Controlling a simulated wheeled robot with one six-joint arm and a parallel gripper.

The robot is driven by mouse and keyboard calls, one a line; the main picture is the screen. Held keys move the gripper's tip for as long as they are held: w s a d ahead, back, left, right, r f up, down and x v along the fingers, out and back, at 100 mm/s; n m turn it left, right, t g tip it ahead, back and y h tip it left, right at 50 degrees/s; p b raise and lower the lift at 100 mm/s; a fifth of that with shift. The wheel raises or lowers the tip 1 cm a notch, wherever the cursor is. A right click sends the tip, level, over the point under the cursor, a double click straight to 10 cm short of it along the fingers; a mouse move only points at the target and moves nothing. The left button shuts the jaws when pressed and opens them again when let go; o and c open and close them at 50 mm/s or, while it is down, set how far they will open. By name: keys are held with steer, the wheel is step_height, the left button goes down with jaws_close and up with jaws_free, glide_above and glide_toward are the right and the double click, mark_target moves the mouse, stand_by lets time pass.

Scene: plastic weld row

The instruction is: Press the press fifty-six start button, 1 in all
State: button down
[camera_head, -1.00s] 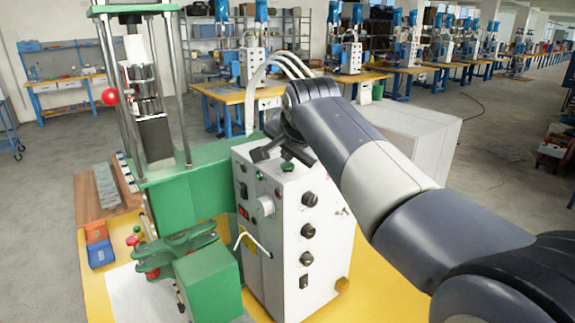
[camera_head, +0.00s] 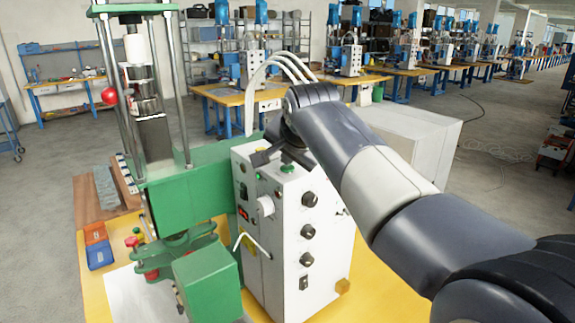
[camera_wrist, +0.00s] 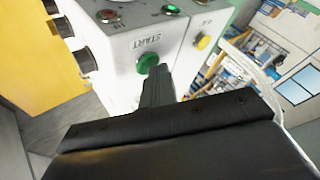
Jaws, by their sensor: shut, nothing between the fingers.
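The green start button (camera_wrist: 148,60) is on a white panel in the wrist view, below the printed word START. My gripper (camera_wrist: 157,72) is shut and empty. Its dark fingertips are right at the lower edge of the button; I cannot tell whether they touch it or press it in. In the head view my gripper (camera_head: 262,157) is over the top of the white control box (camera_head: 325,235), its tips partly hard to make out. A green round button (camera_head: 287,168) shows on the box top beside it.
The green press (camera_head: 185,195) with upright columns stands left of the box. A red ball knob (camera_head: 109,96) is on it. Black knobs (camera_head: 309,199) line the box front. In the wrist view a yellow button (camera_wrist: 203,42) and a red lamp (camera_wrist: 107,15) are nearby.

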mark_target(288, 169)
steer(key=shift+r+p, duration=0.85)
steer(key=shift+r, duration=0.05)
step_height(288, 169, up, 5)
steer(key=p, duration=0.4)
steer(key=shift+p, duration=0.3)
steer(key=shift+f, duration=0.1)
